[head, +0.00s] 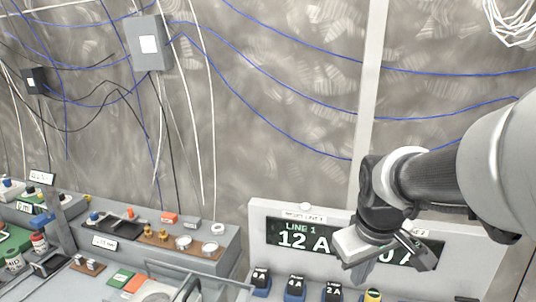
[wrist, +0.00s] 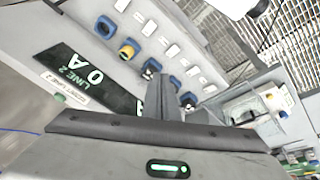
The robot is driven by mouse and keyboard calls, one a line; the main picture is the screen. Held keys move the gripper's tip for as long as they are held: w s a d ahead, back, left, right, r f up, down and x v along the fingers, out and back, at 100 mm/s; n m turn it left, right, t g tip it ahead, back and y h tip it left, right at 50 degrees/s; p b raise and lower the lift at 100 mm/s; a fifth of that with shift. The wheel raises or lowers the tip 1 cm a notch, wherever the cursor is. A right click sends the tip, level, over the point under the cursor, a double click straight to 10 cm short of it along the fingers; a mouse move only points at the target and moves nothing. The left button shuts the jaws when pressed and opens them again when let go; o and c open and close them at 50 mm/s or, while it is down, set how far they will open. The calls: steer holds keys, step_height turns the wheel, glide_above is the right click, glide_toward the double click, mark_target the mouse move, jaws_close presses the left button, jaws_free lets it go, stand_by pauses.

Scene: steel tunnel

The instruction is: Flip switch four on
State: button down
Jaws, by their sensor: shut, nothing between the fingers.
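A white panel (head: 262,230) carries a LINE 1 display (head: 298,237) reading 12 A and a second display (head: 425,254), partly hidden by my gripper. The wrist view shows the LINE 2 display (wrist: 88,82) reading 0 A. Blue-based switches with black tops, marked 8 A (head: 261,282), 4 A (head: 295,287) and 2 A (head: 332,291), line the panel's foot. A yellow-topped switch (head: 372,296) follows; it also shows in the wrist view (wrist: 128,49), beside another blue switch (wrist: 105,27). No switch number is readable. My gripper (head: 358,268) is shut and empty, above and apart from the row.
A grey console (head: 200,262) with buttons, knobs and jars stands at the left. A grey wall box (head: 149,43) and loose blue cables hang behind. White tags (wrist: 149,27) line the switch row. Open air lies left of my arm, above the panel.

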steer(key=s+a+r+m+t+p, duration=0.2)
steer(key=s+a+r+m, duration=0.1)
steer(key=s+r, duration=0.5)
steer(key=s, duration=0.3)
steer(key=shift+s+a+r+m+y, duration=0.15)
steer(key=shift+a+r+m+y, duration=0.1)
steer(key=shift+m+y, duration=0.15)
steer(key=shift+f, duration=0.1)
